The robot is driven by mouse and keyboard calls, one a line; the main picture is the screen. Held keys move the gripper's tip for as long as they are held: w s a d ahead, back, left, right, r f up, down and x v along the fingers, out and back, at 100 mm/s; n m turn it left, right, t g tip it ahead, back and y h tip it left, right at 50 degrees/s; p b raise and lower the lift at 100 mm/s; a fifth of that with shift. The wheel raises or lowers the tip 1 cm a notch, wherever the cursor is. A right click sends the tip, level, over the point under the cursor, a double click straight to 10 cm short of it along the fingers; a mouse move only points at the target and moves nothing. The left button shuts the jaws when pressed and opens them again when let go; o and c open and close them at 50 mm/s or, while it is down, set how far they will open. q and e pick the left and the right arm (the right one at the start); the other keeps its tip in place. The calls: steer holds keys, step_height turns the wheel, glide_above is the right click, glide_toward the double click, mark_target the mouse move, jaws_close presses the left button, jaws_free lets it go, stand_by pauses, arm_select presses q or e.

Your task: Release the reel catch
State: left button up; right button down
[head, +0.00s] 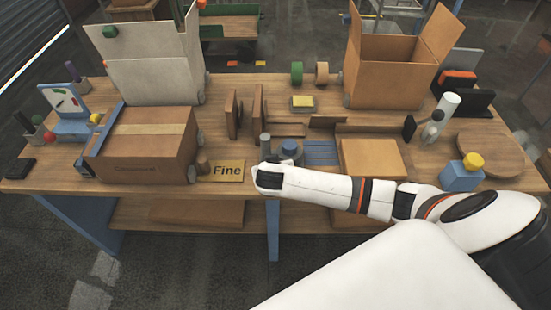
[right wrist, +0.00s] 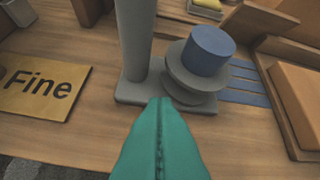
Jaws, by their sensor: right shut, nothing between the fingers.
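A grey reel (right wrist: 186,80) with a blue cylindrical knob (right wrist: 208,50) on top stands on a grey base (right wrist: 135,92) beside a tall grey post (right wrist: 134,35). In the head view the blue knob (head: 289,146) and post (head: 265,146) show just behind my right wrist. I cannot tell which part is the catch. My right gripper's teal fingers (right wrist: 160,103) are shut and empty, their tips in front of the base and reel; contact is unclear. In the head view the wrist hides these fingers. My left gripper is not in view.
A yellow "Fine" plate (right wrist: 42,88) lies left of the reel. A blue slatted piece (head: 321,153) and brown box (head: 371,159) lie to its right. A taped carton (head: 150,145) stands at left on the wooden table (head: 225,130). A blue bottle (head: 460,177) stands at right.

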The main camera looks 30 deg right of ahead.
steer(key=shift+s+a+f, duration=0.3)
steer(key=shift+s+a, duration=0.05)
steer(key=shift+s, duration=0.2)
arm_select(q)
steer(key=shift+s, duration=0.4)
arm_select(e)
steer(key=shift+s+a+f, duration=0.15)
steer(key=shift+s+f, duration=0.15)
steer(key=shift+f, duration=0.15)
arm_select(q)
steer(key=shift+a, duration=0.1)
arm_select(e)
steer(key=shift+s, duration=0.1)
